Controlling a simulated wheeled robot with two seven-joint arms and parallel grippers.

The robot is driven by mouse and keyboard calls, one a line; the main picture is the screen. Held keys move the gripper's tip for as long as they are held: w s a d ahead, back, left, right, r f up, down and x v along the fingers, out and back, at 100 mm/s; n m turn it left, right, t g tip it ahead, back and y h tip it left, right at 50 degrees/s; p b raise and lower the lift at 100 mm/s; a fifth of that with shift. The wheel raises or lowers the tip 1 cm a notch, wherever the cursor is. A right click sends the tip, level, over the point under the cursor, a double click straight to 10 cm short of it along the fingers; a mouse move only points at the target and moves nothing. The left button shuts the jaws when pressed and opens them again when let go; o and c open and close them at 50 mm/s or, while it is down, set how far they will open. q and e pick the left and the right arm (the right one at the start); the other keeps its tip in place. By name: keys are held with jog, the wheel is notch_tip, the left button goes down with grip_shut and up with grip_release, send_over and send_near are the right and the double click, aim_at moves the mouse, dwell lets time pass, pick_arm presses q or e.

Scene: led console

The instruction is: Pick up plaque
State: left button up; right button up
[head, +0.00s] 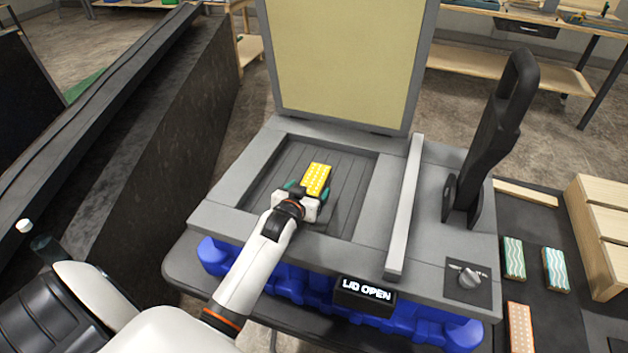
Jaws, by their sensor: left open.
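A yellow plaque with pale dots (317,179) lies in the recessed slatted bay of the grey console (365,230). My left gripper (307,189) is open and reaches into the bay from the front, at the near end of the plaque. Its fingers are partly hidden by its own wrist, and I cannot tell whether they touch the plaque. The console lid (343,55) stands upright at the back, and a small sign (364,294) reads "LID OPEN". My right gripper does not show.
A black lever handle (490,140) rises at the console's right, with a knob (469,278) in front of it. Wavy-patterned plaques (513,258) and an orange dotted plaque (520,327) lie on the dark surface at right, near a wooden crate (600,230). A dark wall (150,140) stands left.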

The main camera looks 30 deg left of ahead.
aim_at(313, 181)
pick_arm(q)
jog(key=shift+w+a, duration=0.15)
jog(key=shift+w, duration=0.15)
jog(key=p+x, duration=0.1)
jog(key=x, duration=0.3)
jog(key=shift+a, duration=0.2)
jog(key=shift+w+f, duration=0.15)
jog(key=shift+w, duration=0.15)
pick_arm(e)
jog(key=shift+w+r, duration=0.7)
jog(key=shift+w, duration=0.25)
pick_arm(q)
jog(key=shift+s, duration=0.1)
jog(key=shift+c, duration=1.4)
jog(key=c, duration=0.9)
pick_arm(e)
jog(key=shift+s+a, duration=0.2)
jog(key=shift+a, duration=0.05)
